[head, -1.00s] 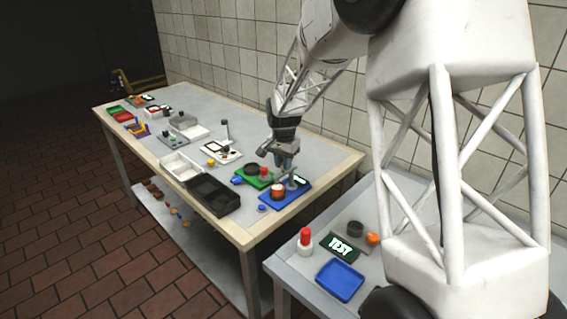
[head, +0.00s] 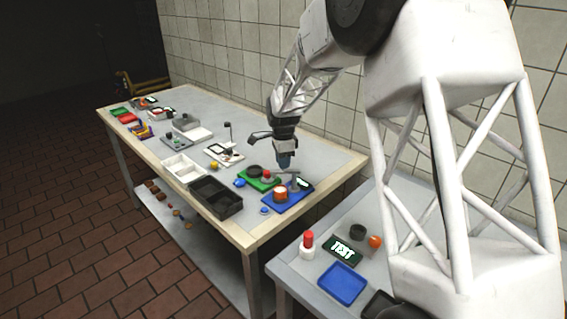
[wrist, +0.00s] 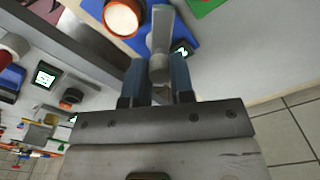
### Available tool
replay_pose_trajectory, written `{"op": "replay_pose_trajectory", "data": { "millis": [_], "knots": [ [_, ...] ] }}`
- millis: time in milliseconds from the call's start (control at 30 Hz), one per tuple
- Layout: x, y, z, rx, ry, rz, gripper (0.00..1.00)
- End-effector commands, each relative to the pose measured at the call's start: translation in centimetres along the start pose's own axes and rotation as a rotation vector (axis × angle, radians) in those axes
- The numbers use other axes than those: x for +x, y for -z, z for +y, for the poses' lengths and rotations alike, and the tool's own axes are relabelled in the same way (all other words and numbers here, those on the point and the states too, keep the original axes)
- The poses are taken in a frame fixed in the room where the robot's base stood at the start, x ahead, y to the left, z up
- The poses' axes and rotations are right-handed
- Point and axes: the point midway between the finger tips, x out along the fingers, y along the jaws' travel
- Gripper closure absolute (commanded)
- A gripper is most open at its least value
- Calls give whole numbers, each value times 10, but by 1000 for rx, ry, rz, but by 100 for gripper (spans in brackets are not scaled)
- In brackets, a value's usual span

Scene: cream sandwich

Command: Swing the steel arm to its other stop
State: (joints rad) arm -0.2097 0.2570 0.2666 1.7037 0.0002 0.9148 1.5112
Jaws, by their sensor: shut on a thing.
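The steel arm (wrist: 161,28) is a grey metal bar standing over the blue board (wrist: 183,28) in the wrist view. In the head view the steel arm (head: 288,173) shows as a thin bar above the blue board (head: 272,206). My gripper (wrist: 158,76) has its two blue fingers shut on the rounded near end of the steel arm. My gripper (head: 284,163) also shows above the board in the head view. An orange cup with a pale top (wrist: 122,17) stands on the board beside the arm. The arm's pivot and stops are not clear.
A green board (head: 260,181) with a dark round dish and a red piece lies just behind the blue board. A black tray (head: 215,199) stands to the left. A nearer side table (head: 303,271) holds a blue tray (head: 342,284) and a small display.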

Motion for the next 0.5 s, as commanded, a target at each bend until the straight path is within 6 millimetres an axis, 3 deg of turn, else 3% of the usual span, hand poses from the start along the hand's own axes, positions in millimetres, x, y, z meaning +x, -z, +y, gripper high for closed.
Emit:
{"op": "replay_pose_trajectory", "data": {
  "millis": [500],
  "knots": [
    [-1,11,-17,487,2,0,100]
  ]
}}
